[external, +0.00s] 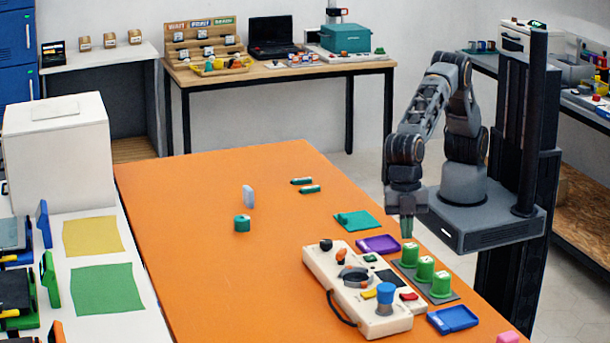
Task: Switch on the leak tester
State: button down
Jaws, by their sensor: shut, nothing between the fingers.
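A cream control console (322,268), which looks like the leak tester, lies on the orange table (215,285) at the near right. On its top are a black knob (326,244), an orange lever-like part (341,256), a round grey part (355,277), a blue cylinder (386,294), a yellow part (368,295) and a red part (409,297). A small green part sits near its far right edge. Whether it is on cannot be told. My gripper (406,230) points down, shut and empty, beyond the console's far right end and by the green cylinders; exact clearance is unclear.
Several green cylinders (425,270) stand on a dark strip right of the console. A purple tray (378,244), blue tray (453,319) and teal mat (359,220) lie close by. A black cable loops at the console's left side. The table's left middle is mostly clear.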

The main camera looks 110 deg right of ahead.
aim_at(402, 294)
jog(key=w+a+r+n, duration=0.1)
jog(key=a+r+n, duration=0.1)
jog(key=w+a+r+n+y, duration=0.1)
jog(key=r+n, duration=0.1)
jog(key=shift+w+a, duration=0.15)
jog(key=shift+a, duration=0.25)
jog(key=shift+t, duration=0.3)
jog(key=x, duration=0.4)
jog(key=p+x, duration=0.1)
jog(key=x, duration=0.7)
jog(key=shift+w+d+f+p, duration=0.15)
jog(key=shift+d+f+p, duration=0.1)
jog(key=shift+f+p, duration=0.15)
jog(key=shift+w+f, duration=0.1)
jog(key=shift+f, duration=0.5)
jog(key=shift+f, duration=0.1)
